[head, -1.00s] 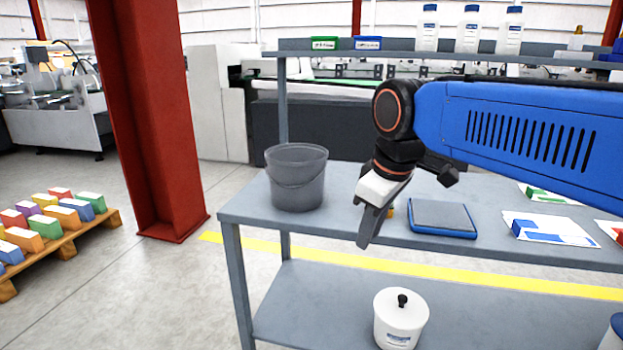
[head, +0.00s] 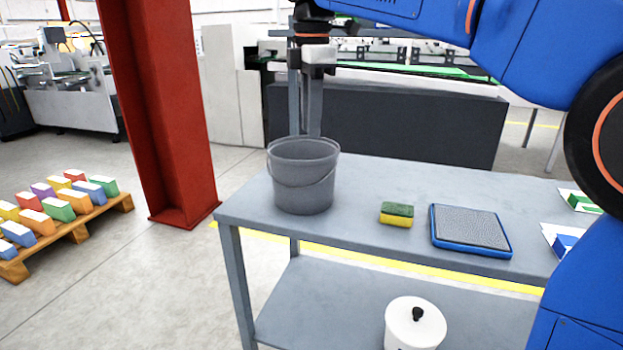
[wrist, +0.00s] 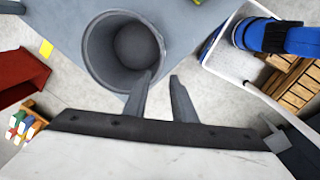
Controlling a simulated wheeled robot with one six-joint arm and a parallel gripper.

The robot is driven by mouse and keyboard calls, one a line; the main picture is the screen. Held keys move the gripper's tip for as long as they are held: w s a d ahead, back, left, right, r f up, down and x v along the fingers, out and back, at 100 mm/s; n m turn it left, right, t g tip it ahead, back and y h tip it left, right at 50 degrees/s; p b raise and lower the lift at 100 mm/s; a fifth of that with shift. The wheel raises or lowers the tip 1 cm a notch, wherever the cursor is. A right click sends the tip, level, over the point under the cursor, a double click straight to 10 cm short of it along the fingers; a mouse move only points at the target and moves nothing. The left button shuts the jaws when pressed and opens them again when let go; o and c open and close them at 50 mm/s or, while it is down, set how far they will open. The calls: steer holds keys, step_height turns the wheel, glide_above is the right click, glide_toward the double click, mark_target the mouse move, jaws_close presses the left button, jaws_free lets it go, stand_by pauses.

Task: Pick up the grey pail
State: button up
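The grey pail (head: 303,178) stands upright on the left end of the grey table (head: 365,178), its thin handle hanging down across its front. In the wrist view the pail (wrist: 97,52) shows from above, open and with nothing visible inside. My gripper (head: 312,132) points straight down above the pail's back rim in the head view. In the wrist view my gripper (wrist: 160,78) has its two fingers apart with nothing between them. The left finger overlaps the pail's rim in the picture. I cannot tell whether it touches.
A green and yellow sponge (head: 396,215) and a blue-edged grey pad (head: 470,230) lie right of the pail. A white lidded pot (head: 415,325) stands on the lower shelf. A red column (head: 165,120) and a pallet of coloured boxes (head: 65,225) are on the left.

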glide_above(311, 199)
step_height(311, 199, down, 12)
steer(key=shift+f, duration=2.6)
jaws_close()
